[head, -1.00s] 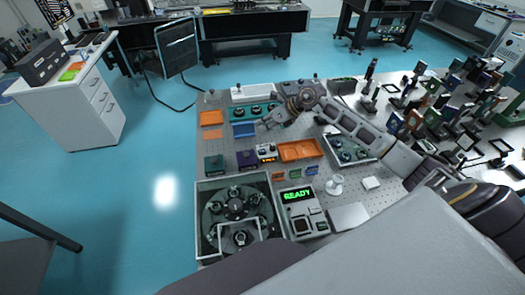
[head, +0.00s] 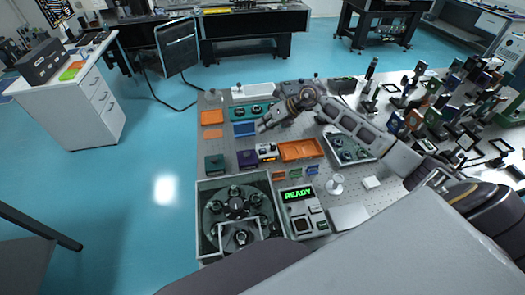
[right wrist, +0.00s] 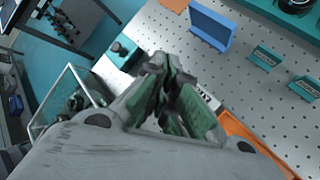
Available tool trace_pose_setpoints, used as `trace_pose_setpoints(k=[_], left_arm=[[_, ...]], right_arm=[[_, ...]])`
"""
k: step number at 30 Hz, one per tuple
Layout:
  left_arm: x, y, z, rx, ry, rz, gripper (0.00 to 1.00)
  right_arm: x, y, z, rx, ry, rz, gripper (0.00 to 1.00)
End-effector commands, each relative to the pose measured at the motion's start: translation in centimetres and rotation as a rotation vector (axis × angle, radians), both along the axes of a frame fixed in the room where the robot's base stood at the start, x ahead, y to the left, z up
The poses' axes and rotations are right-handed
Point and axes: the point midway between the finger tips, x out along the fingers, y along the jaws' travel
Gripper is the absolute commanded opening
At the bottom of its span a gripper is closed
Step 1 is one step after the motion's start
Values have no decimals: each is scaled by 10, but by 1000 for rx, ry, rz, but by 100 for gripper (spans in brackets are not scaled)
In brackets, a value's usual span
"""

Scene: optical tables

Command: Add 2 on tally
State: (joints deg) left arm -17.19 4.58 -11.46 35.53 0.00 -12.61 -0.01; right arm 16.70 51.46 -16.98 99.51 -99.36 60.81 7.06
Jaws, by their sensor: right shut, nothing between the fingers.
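The tally looks to be the small grey-white box with orange digits (head: 266,152) on the perforated table, between a dark purple block and an orange tray; its digits are too small to read. My right gripper (head: 262,128) is shut and empty, above the table on the far side of the tally, apart from it in the picture. In the right wrist view the shut fingers (right wrist: 172,85) fill the middle and hide most of what lies beneath. My left gripper is not in view.
An orange tray (head: 300,150) lies right of the tally. A dark green block (head: 214,164) and purple block (head: 247,159) stand left. Nearer are a glass-walled carousel box (head: 199,215) and a device reading READY (head: 298,194). A blue holder (head: 244,129) stands beside my gripper.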

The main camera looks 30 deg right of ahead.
Motion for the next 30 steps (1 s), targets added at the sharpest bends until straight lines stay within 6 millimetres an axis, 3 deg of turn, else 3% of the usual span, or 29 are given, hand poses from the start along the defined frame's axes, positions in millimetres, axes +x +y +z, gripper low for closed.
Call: trace_pose_setpoints(k=[8,30], left_arm=[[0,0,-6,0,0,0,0],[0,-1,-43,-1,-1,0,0]], right_arm=[[0,0,-9,1,0,1,0],[0,0,-68,0,0,0,0]])
